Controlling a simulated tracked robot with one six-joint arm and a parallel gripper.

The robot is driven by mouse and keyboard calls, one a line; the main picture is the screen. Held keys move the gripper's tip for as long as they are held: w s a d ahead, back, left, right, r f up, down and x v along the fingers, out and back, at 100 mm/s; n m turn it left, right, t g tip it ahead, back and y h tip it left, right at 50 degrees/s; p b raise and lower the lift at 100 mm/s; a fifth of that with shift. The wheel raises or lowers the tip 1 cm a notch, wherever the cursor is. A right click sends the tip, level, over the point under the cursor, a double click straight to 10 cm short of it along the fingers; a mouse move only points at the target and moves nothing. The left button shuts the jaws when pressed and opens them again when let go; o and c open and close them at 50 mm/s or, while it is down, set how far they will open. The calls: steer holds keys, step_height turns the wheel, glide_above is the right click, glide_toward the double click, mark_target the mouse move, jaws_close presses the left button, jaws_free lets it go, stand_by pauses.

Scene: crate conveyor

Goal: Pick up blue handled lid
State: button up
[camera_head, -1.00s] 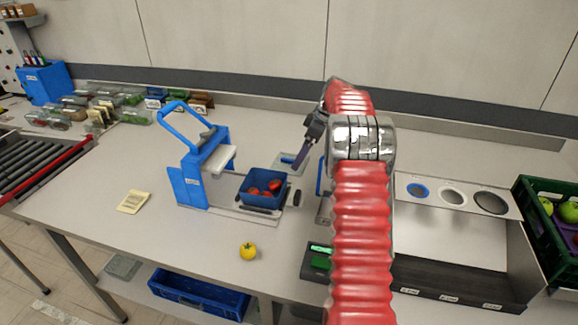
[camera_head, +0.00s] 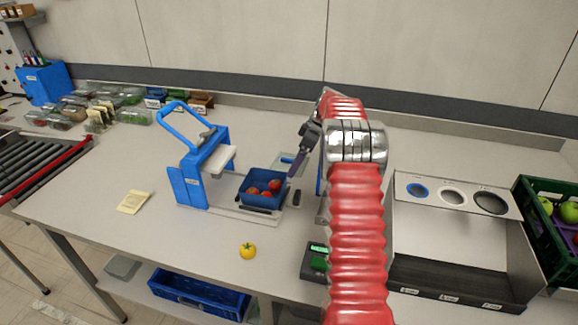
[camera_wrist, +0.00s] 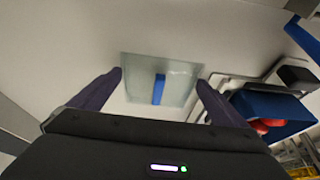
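The lid is a clear, square, flat piece (camera_wrist: 178,82) with a blue bar handle (camera_wrist: 158,89) across its middle. It lies flat on the table, and in the head view its blue handle (camera_head: 287,160) shows partly behind my gripper. My gripper (camera_wrist: 160,82) is open, its two dark fingers on either side of the lid in the wrist view, with nothing between them touching the handle that I can see. In the head view my gripper (camera_head: 297,166) points down beside the lid. How high the fingertips are above the table is hard to tell.
A blue tray (camera_head: 243,200) with red tomatoes sits on a blue-framed press (camera_head: 192,185), close left of my gripper. A yellow tomato (camera_head: 247,251) lies at the front. A green-screened scale (camera_head: 315,262) stands near my arm.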

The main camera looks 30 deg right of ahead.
steer(key=c, duration=0.4)
steer(key=shift+c, duration=0.2)
step_height(320, 180, up, 18)
stand_by(0.5)
stand_by(0.5)
